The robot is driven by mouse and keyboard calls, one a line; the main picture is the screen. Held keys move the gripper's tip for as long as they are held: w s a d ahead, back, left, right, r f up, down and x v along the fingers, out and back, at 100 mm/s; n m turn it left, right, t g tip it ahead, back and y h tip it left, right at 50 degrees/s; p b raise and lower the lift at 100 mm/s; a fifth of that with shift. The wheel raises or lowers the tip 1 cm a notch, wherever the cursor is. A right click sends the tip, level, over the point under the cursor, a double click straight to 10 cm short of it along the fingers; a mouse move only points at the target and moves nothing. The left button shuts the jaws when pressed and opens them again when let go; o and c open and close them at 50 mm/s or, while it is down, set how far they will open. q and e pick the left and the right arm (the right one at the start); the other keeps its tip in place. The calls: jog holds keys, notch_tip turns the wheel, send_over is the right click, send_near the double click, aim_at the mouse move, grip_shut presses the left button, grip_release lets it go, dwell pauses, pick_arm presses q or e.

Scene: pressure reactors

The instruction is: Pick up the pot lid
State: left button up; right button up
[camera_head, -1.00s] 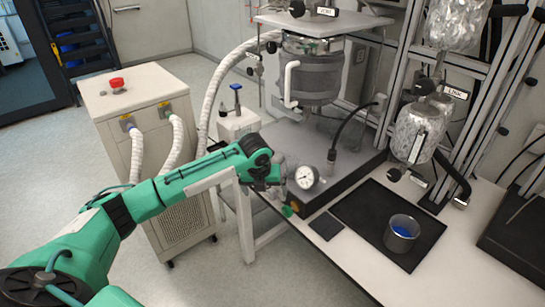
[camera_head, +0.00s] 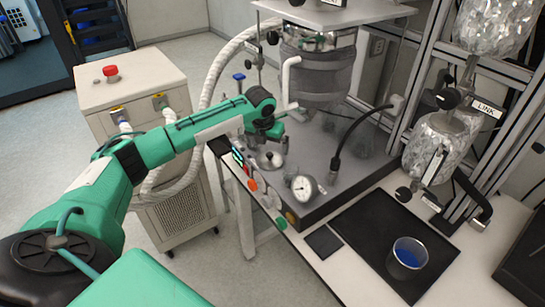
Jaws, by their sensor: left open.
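A small round metal lid with a knob (camera_head: 270,160), which looks like the pot lid, lies near the left front of the grey reactor base. My left gripper (camera_head: 285,124) is open just above and behind it in the picture, apart from the knob as far as I can see. Its fingers are small and partly hidden by the green wrist. My right gripper is out of view.
A pressure gauge (camera_head: 303,187) stands right of the lid, with a black hose (camera_head: 345,145) behind it. The reactor vessel (camera_head: 315,75) hangs above the base. A white cabinet (camera_head: 140,80) stands left. Colored controls line the base's front edge.

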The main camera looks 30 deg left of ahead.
aim_at(269, 153)
pick_arm(q)
jog(key=shift+f+p, duration=0.6)
jog(key=shift+f, duration=0.05)
jog(key=p+x, duration=0.1)
jog(key=x, duration=0.2)
jog(key=shift+w+f, duration=0.25)
jog(key=shift+f, duration=0.3)
jog(key=c, duration=0.8)
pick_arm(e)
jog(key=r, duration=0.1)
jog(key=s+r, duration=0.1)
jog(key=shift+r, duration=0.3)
